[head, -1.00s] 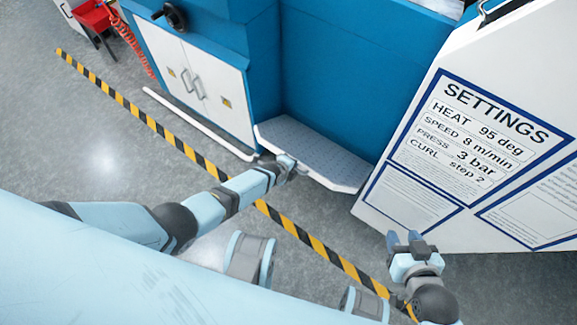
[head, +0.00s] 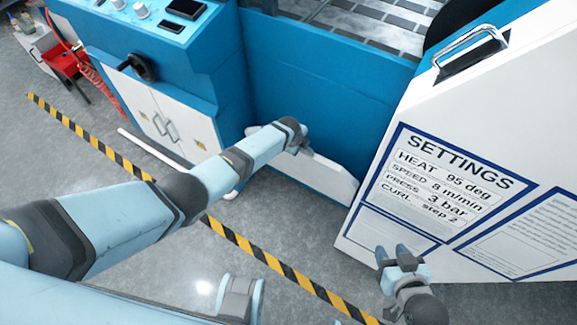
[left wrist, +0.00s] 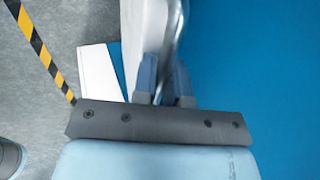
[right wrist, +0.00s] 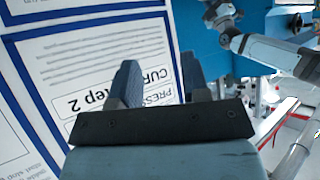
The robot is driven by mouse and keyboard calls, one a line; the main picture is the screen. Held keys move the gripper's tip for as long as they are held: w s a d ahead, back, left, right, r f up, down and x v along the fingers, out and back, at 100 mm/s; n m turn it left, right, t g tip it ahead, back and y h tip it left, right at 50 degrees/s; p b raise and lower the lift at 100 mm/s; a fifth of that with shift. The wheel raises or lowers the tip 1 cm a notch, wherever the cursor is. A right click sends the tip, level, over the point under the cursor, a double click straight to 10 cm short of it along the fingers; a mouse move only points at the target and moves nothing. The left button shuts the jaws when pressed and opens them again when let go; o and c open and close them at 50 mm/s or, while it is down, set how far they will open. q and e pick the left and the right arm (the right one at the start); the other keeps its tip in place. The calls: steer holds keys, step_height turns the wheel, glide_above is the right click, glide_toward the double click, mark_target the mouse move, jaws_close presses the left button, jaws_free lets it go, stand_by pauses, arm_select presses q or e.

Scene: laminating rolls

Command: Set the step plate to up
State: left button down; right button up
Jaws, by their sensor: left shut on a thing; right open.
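The step plate (head: 330,180) is a pale grey panel at the foot of the blue machine. In the head view it is raised steeply toward the blue front; I cannot tell whether it touches that front. My left arm hides part of it. My left gripper (head: 303,148) is shut on its upper edge. In the left wrist view, the plate (left wrist: 143,35) shows nearly edge-on between the fingers (left wrist: 165,82). My right gripper (head: 393,252) is open and empty, apart from the plate, in front of the settings panel; its fingers (right wrist: 160,82) also show in the right wrist view.
The white settings panel (head: 450,190) with a handle (head: 470,48) stands at the right. A blue cabinet with white doors (head: 165,115) and a low white rail (head: 150,148) lie left of the plate. A yellow-black floor stripe (head: 265,257) crosses the clear grey floor.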

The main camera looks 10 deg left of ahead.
arm_select(q)
steer(key=w+d+b, duration=0.2)
steer(key=w+b, duration=0.3)
steer(key=w, duration=0.1)
steer(key=shift+r, duration=0.4)
arm_select(e)
steer(key=shift+w+a+f+t, duration=0.3)
steer(key=shift+a+f+t, duration=0.1)
steer(key=shift+f, duration=0.1)
arm_select(q)
steer(key=shift+d, duration=0.1)
steer(key=c, duration=1.2)
jaws_free()
